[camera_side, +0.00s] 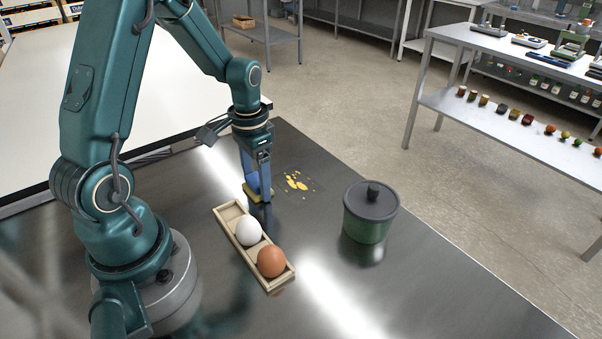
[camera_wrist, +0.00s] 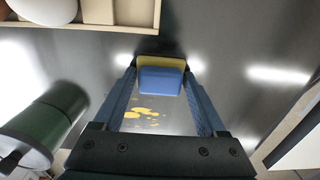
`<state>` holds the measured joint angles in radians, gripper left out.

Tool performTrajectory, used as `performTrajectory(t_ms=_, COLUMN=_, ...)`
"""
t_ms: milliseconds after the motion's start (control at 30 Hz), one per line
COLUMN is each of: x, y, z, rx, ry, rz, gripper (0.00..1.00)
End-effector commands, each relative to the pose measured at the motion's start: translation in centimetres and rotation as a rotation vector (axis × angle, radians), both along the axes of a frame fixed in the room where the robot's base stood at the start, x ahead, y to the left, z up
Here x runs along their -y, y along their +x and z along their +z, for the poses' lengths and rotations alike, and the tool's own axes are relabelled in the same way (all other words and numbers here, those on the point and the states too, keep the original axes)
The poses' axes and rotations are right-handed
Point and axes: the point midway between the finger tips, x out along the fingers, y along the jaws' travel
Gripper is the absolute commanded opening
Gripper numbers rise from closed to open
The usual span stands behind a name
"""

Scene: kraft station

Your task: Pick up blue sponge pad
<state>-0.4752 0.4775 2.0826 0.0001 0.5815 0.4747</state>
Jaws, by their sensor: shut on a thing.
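The blue sponge pad (camera_wrist: 160,80) has a blue body with a yellow layer along one side. In the wrist view it lies between the two fingers of my gripper (camera_wrist: 160,76), which is shut on it. In the side view my gripper (camera_side: 258,190) points down at the metal table, and the sponge's yellow layer (camera_side: 250,194) shows low at the fingertips. The fingers hide part of the sponge there. I cannot tell whether the sponge touches the table.
Yellow spill spots (camera_side: 297,183) lie right of my gripper. A wooden tray (camera_side: 229,213) holding a white egg (camera_side: 248,231) and a brown egg (camera_side: 271,261) stands close in front. A green lidded pot (camera_side: 368,228) stands to the right. The table's front right is clear.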

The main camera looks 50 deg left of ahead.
Motion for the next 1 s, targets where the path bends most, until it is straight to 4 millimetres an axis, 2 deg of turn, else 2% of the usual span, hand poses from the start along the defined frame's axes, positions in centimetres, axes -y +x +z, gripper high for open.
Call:
performTrajectory(t_ms=267, x=0.0, y=0.1, z=1.0, rx=0.004, ry=0.002, rz=0.000, gripper=0.19)
performTrajectory(t_ms=367, x=0.0, y=0.1, z=2.0, rx=0.005, ry=0.003, rz=0.000, gripper=0.19)
performTrajectory(t_ms=500, x=-0.1, y=0.1, z=4.3, rx=0.008, ry=0.004, rz=0.000, gripper=0.19)
performTrajectory(t_ms=1000, x=-6.2, y=-7.1, z=9.7, rx=0.002, ry=0.002, rz=0.008, gripper=0.19)
